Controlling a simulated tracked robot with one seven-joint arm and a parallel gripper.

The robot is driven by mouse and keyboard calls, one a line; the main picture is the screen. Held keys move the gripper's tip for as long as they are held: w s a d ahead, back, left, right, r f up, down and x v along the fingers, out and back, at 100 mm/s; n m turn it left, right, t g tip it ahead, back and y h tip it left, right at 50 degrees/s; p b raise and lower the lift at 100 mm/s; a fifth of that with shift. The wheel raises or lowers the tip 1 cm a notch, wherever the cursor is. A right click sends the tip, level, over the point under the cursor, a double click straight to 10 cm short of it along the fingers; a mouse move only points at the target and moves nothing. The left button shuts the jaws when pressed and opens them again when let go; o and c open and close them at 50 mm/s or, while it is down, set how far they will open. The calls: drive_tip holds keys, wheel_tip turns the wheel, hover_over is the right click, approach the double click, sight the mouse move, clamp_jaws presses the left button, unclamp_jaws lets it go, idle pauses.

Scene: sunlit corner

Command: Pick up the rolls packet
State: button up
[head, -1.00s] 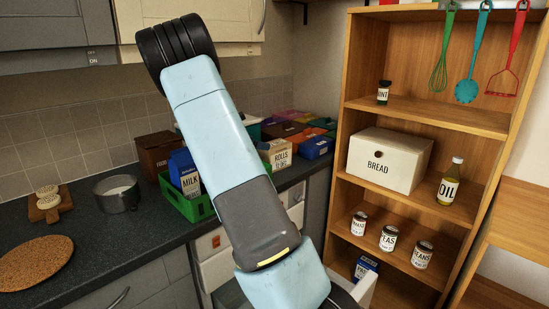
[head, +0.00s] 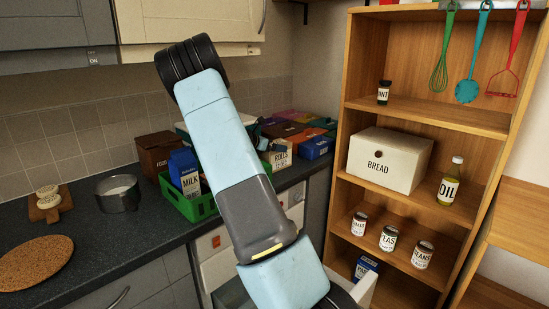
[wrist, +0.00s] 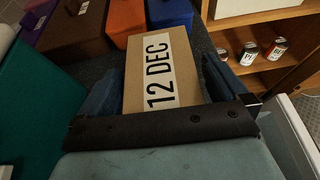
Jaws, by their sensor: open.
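The rolls packet (head: 281,155) is a tan box with a white label, standing on the dark counter near the far corner. In the head view my arm and gripper partly cover its left and top. In the wrist view the packet (wrist: 158,50) shows its "12 DEC" face. My gripper (wrist: 160,75) is open, with one blue finger on each side of the packet. I cannot tell whether either finger touches it. In the head view a small part of my gripper (head: 261,138) shows at the packet's upper left.
A green crate (head: 198,208) holding a milk carton (head: 184,172) stands left of the packet. Several coloured boxes, one blue (head: 317,148), stand close behind and right. A teal thing (wrist: 35,110) is close on the left in the wrist view. A wooden shelf unit (head: 425,112) stands at right.

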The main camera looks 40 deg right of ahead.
drive_tip(key=shift+c, duration=0.4)
drive_tip(key=c, duration=1.4)
drive_tip(key=shift+r, duration=0.1)
